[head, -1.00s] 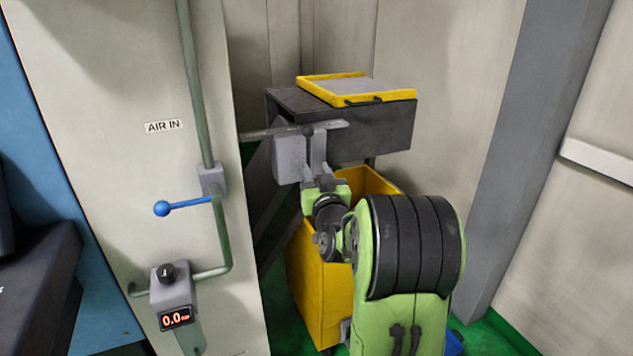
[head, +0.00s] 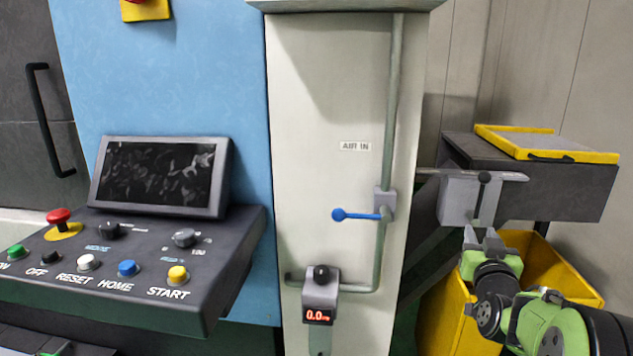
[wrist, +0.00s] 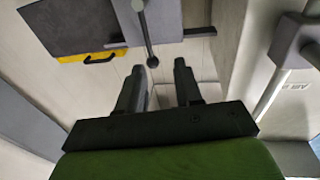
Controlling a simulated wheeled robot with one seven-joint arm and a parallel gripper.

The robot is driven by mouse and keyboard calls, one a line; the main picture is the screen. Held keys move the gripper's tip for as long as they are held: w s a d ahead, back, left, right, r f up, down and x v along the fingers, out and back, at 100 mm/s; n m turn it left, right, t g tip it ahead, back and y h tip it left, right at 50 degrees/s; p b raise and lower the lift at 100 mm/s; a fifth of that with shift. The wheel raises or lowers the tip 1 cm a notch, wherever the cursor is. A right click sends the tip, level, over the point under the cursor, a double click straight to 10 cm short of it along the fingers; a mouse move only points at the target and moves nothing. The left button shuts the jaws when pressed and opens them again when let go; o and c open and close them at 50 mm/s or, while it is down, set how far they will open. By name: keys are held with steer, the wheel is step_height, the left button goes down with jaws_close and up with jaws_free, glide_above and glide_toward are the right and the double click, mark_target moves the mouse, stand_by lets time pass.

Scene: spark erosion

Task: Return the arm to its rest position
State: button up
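My gripper (head: 482,236) is at the lower right of the head view, just below a grey wall-side box (head: 458,200) with a hanging lever (head: 482,195) topped by a dark ball knob. In the wrist view my gripper (wrist: 159,68) has its two dark fingers apart with nothing between them. The lever's knob (wrist: 152,61) shows just past the fingertips; whether it touches them I cannot tell, but the fingers are not closed on it. My arm runs off the lower right of the head view.
A yellow bin (head: 545,262) stands close behind my arm. A dark cabinet (head: 575,185) with a yellow-framed tray (head: 540,143) is above it. Left are a pale column with a blue-handled valve (head: 355,215), a gauge reading 0.0 (head: 318,316), and a control panel (head: 130,265).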

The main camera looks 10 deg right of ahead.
steer(key=s+a+f+n+g+y, duration=0.1)
steer(key=s+a+n+g+y, duration=0.2)
steer(key=a, duration=0.6)
steer(key=s+a+f+n+g+y, duration=0.1)
steer(key=s+a+g+y, duration=0.3)
steer(key=a, duration=0.6)
steer(key=s+a+f+g, duration=0.2)
steer(key=s+f, duration=0.1)
steer(key=s, duration=0.5)
steer(key=s+a+f+g, duration=0.1)
steer(key=s+a+f, duration=0.15)
steer(key=s, duration=0.45)
steer(key=s+a+f+g, duration=0.2)
steer(key=s+a+f, duration=0.1)
steer(key=s, duration=0.5)
step_height(320, 180, up, 15)
steer(key=p, duration=1.4)
steer(key=shift+w+d+n+y, duration=0.3)
